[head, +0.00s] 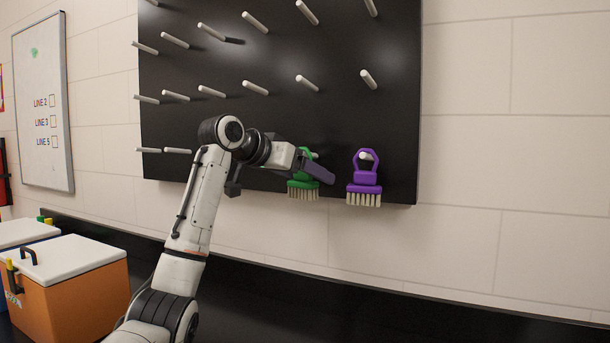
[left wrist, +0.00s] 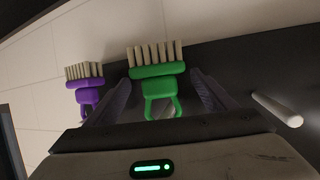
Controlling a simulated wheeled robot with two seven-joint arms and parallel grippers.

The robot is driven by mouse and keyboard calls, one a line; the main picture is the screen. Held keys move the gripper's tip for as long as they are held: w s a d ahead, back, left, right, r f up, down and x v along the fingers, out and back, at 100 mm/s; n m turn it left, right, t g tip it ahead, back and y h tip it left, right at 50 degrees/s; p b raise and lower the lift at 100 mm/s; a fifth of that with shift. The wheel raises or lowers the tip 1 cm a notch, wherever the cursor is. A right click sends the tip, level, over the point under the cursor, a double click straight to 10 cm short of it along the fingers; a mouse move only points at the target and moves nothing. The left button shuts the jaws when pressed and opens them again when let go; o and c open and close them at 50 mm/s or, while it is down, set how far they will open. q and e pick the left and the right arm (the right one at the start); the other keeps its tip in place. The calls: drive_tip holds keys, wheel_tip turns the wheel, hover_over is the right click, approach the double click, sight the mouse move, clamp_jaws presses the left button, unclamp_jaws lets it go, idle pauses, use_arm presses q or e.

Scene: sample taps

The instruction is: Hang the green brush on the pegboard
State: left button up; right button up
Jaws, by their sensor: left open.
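The green brush (head: 303,184) is at the pegboard (head: 345,115), in the bottom row, with its bristles down and its handle loop up. A white peg end (head: 313,155) shows by its loop, so the brush appears to hang there. My left gripper (head: 318,172) is in front of it and partly covers it. In the left wrist view the green brush (left wrist: 157,84) lies between the two spread fingers of my left gripper (left wrist: 162,88), with gaps on both sides. Something pale shows through its loop. My right gripper is not in view.
A purple brush (head: 364,183) hangs on the peg just right of the green one. Bare white pegs (head: 308,83) fill the rows above. An orange box (head: 75,290) with a white lid stands at lower left. The wall right of the board is clear.

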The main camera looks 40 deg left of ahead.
use_arm(q)
drive_tip(key=b+v, duration=0.1)
drive_tip(key=v, duration=0.9)
drive_tip(key=shift+s+b, duration=0.15)
drive_tip(key=shift+b, duration=0.2)
drive_tip(key=shift+a, duration=0.1)
